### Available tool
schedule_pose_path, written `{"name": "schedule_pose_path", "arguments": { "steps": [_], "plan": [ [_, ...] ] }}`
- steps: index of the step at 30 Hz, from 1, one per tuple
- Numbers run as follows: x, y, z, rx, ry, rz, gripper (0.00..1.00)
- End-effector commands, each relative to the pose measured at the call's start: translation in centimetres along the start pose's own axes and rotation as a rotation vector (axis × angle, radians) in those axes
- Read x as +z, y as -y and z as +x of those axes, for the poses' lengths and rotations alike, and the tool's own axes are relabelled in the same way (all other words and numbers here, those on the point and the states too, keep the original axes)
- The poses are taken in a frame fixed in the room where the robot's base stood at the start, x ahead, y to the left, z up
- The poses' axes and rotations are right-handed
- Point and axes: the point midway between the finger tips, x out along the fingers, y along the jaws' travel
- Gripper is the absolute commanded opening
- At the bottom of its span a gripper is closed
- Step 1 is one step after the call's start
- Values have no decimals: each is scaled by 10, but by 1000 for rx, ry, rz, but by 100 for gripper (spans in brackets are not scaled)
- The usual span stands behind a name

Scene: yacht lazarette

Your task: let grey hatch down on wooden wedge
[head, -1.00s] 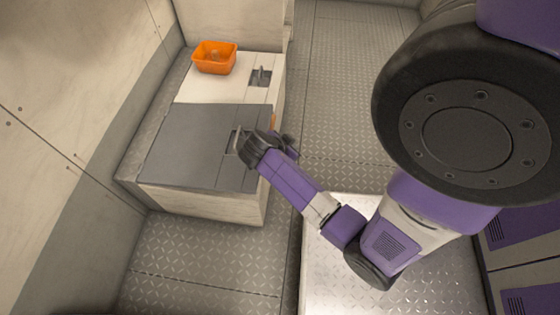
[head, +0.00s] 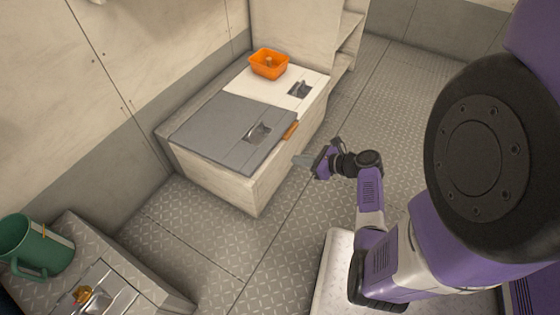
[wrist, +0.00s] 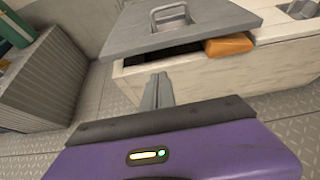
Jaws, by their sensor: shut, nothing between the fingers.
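The grey hatch (head: 215,128) lies nearly flat on the pale locker, its handle (head: 258,131) on top. In the wrist view the hatch (wrist: 200,28) has a dark gap under its near edge. The orange-brown wooden wedge (head: 290,130) sits at that edge; in the wrist view the wedge (wrist: 228,44) lies at the hatch's right corner, which appears to rest on it, though the contact is partly hidden. My gripper (head: 301,160) is shut and empty, beside the locker and apart from hatch and wedge; it also shows in the wrist view (wrist: 157,80).
An orange bin (head: 268,64) stands on the locker's white far lid (head: 283,82), which has its own handle. A green mug (head: 35,250) stands on a bench at the lower left. Patterned metal floor (head: 370,105) is clear to the right.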

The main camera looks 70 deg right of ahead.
Motion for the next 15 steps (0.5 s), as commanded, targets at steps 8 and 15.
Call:
{"name": "schedule_pose_path", "arguments": {
  "steps": [8,15],
  "plan": [
    [7,3,20,-10,37,2,0],
    [7,4,63,-11,35,1,0]
  ]
}}
